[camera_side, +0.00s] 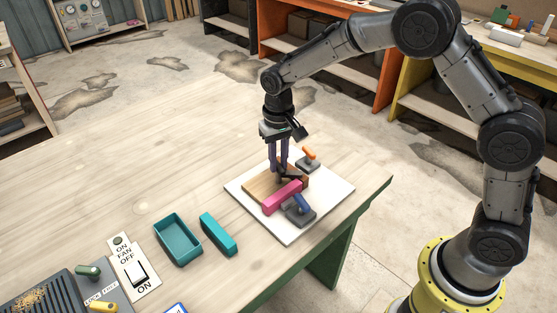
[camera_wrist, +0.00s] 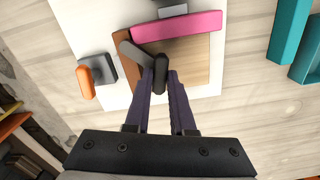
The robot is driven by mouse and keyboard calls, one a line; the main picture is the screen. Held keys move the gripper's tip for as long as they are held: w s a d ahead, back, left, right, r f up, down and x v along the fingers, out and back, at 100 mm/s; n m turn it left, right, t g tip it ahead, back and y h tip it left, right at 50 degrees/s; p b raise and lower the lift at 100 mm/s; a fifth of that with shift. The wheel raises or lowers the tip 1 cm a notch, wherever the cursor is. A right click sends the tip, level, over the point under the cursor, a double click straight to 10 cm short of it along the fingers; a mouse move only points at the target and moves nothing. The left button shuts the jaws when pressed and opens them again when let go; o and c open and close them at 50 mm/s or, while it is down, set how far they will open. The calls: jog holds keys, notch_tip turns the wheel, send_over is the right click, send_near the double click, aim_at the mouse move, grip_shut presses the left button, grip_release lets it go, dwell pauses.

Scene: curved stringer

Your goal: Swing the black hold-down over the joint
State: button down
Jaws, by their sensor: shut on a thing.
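The black hold-down (camera_wrist: 160,77) shows in the wrist view as a dark upright knob on a grey bar, over the left part of a wooden panel (camera_wrist: 198,62). My gripper (camera_wrist: 162,75) has its two purple fingers around the knob and is shut on it. In the side view, my gripper (camera_side: 279,171) reaches down to the panel (camera_side: 262,186), and the black hold-down (camera_side: 293,178) shows partly beside the fingertips. A pink bar (camera_side: 281,198) lies along one edge of the panel; it also shows in the wrist view (camera_wrist: 180,26). The exact joint line is hard to make out.
A white board (camera_side: 323,204) carries the work. A teal tray (camera_side: 177,240), teal lid (camera_side: 218,234) and switch panel (camera_side: 134,268) lie left. Table between is clear.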

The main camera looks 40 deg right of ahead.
aim_at(279, 165)
jog(key=c, duration=0.8)
grip_release()
jog(key=shift+o, duration=0.2)
jog(key=shift+r, duration=0.1)
notch_tip(279, 165, up, 14)
